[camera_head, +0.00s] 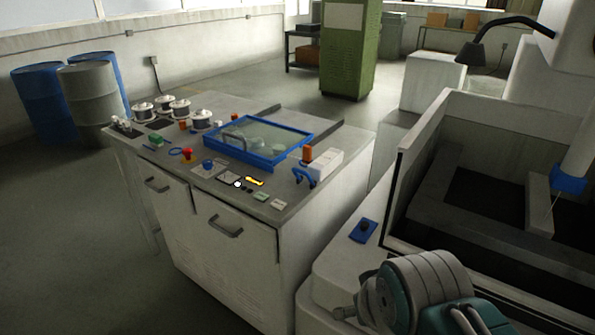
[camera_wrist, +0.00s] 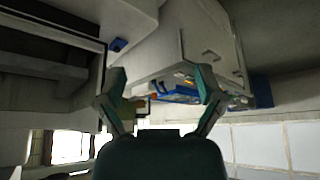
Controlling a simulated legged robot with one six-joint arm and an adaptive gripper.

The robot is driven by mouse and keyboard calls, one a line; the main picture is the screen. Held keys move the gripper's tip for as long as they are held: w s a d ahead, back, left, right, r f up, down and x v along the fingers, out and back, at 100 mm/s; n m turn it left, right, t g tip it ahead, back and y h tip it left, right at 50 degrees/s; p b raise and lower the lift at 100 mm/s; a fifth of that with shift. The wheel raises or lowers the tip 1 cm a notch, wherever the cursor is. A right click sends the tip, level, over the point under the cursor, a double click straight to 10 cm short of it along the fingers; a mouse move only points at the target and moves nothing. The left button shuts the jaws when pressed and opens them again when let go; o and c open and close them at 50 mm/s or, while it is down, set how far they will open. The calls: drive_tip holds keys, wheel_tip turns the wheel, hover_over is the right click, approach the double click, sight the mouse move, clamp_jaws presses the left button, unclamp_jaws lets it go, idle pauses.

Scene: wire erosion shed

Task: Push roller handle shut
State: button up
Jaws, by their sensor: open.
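A blue curved handle (camera_head: 304,177) stands up on the cabinet top beside a white box (camera_head: 326,163) with an orange cylinder (camera_head: 307,154). I take it for the roller handle, but cannot be sure; a yellow lever (camera_head: 254,181) lies to its left, near a white knob (camera_head: 237,184). My gripper (camera_wrist: 162,92) is open and empty in the wrist view, its two fingers spread apart. The cabinet shows beyond the fingers in that view, turned upside down. My gripper is apart from the handle. In the head view only my arm shows clearly, at the bottom right.
A blue-framed glass lid (camera_head: 262,140), a red button (camera_head: 187,154) and several wire spools (camera_head: 180,108) occupy the cabinet top (camera_head: 345,135). A large machine tank (camera_head: 420,140) stands at the right. Open floor lies to the left of the cabinet.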

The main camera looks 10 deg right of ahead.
drive_tip(key=shift+w, duration=0.1)
drive_tip(key=c, duration=0.5)
drive_tip(key=shift+w, duration=0.3)
drive_tip(key=c, duration=0.5)
drive_tip(key=w+n+t, duration=0.1)
drive_tip(key=w+n, duration=0.1)
drive_tip(key=w, duration=0.3)
drive_tip(key=w+n+t, duration=0.1)
drive_tip(key=w+n, duration=0.1)
drive_tip(key=w, duration=0.4)
drive_tip(key=w+n+t, duration=0.2)
drive_tip(key=w, duration=0.4)
drive_tip(key=shift+a+r, duration=0.15)
drive_tip(key=shift+a, duration=0.1)
clamp_jaws()
drive_tip(key=w+f+n+t, duration=0.3)
drive_tip(key=w+n+t, duration=0.15)
drive_tip(key=w, duration=0.85)
drive_tip(key=w+a+f+n+t, duration=0.2)
drive_tip(key=w+f+n+t, duration=0.4)
drive_tip(key=w+f+n, duration=0.3)
drive_tip(key=shift+f+n+t+y, duration=0.4)
drive_tip(key=shift+f+n, duration=0.65)
drive_tip(key=shift+f, duration=1.05)
drive_tip(key=shift+a, duration=0.1)
